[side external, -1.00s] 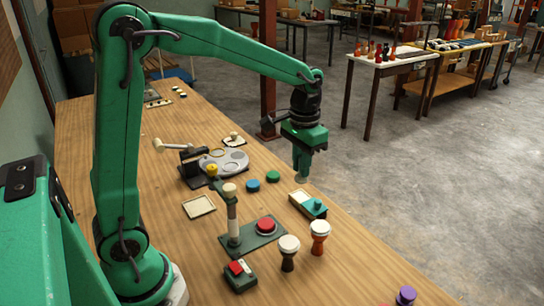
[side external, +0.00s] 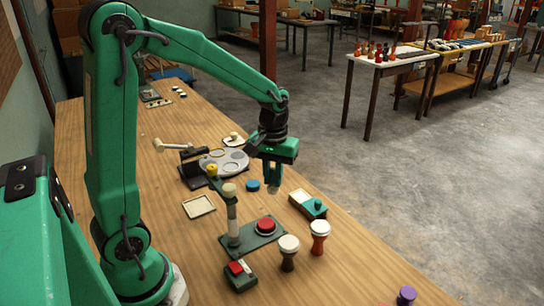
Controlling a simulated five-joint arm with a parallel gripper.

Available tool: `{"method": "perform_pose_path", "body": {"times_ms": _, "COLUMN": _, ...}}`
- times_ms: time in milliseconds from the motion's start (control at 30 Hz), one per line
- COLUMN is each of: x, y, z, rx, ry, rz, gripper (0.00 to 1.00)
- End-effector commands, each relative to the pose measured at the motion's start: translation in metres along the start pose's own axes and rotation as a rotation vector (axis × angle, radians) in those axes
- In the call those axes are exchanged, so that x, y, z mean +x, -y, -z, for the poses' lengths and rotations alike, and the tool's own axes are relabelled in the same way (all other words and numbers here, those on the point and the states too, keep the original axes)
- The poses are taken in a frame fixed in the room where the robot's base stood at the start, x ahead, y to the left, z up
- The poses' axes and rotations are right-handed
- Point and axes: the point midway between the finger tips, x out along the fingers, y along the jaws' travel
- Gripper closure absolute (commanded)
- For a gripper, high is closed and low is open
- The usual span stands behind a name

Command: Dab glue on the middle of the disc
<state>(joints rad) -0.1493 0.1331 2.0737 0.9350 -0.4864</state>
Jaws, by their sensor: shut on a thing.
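My gripper (side external: 273,187) points down over the right part of the table, shut on a small greyish-green thing that is hard to make out between the fingers. A blue disc (side external: 252,185) lies flat on the table just left of the fingers. The green disc is not visible now; the gripper covers the spot where it lay. A red disc (side external: 265,225) sits on a dark green base plate (side external: 262,241) beside a post with a cream knob (side external: 229,190). I cannot tell which part holds glue.
A grey plate with round recesses (side external: 222,162) is behind left. A dark goblet drum (side external: 289,254) and a red one (side external: 319,238) stand in front. A cream tray (side external: 198,206) lies left.

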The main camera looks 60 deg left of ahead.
Motion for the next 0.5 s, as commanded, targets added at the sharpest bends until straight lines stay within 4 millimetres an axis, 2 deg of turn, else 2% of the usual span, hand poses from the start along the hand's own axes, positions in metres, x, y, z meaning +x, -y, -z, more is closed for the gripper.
{"method": "perform_pose_path", "body": {"times_ms": 200, "x": 0.01, "y": 0.015, "z": -0.003, "rx": -0.134, "ry": 0.0, "rz": 0.0, "gripper": 1.0}}
{"method": "perform_pose_path", "body": {"times_ms": 500, "x": 0.014, "y": 0.016, "z": -0.004, "rx": -0.152, "ry": 0.001, "rz": 0.0, "gripper": 1.0}}
